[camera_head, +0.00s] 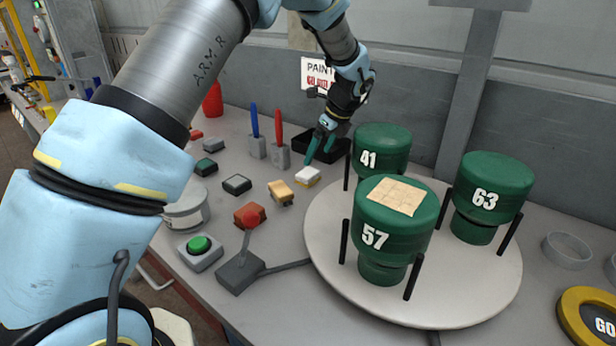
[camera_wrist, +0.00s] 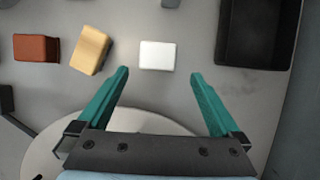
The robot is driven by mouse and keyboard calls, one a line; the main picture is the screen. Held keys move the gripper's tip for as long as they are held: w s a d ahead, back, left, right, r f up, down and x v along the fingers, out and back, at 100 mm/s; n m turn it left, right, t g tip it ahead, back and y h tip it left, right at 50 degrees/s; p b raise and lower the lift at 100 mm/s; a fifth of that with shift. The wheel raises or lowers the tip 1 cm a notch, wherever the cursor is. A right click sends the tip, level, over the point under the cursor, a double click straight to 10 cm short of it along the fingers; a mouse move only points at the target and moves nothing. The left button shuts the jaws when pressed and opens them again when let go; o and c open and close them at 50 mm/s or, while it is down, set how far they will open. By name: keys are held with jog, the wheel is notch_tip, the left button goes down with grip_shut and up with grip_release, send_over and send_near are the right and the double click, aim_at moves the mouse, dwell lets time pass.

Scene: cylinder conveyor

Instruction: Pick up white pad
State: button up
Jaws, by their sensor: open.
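The white pad (camera_head: 307,175) is a small block with a white top and a yellowish lower side, lying on the grey table left of the round platform. In the wrist view, the white pad (camera_wrist: 157,55) shows its white top, centred between and just beyond the fingertips. My gripper (camera_head: 322,146) has green fingers and is above and slightly behind the pad in the head view. In the wrist view my gripper (camera_wrist: 158,75) is open, with nothing between its fingers.
A tan block (camera_head: 280,192) lies left of the pad, and a red block (camera_wrist: 37,47) is farther left. A black tray (camera_head: 318,145) is behind. A round white platform (camera_head: 330,262) bears green cylinders marked 41, 57 (camera_head: 392,240) and 63 (camera_head: 490,195). Red and blue pens stand in holders nearby.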

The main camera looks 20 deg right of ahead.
aim_at(310, 173)
jog(key=shift+s+p+x, duration=0.15)
jog(key=shift+p+x, duration=0.6)
jog(key=shift+x, duration=1.15)
jog(key=shift+s+p+x, duration=0.15)
jog(key=shift+p+x, duration=0.55)
jog(key=shift+x, duration=1.15)
jog(key=shift+a+f, duration=0.1)
jog(key=c, duration=1.2)
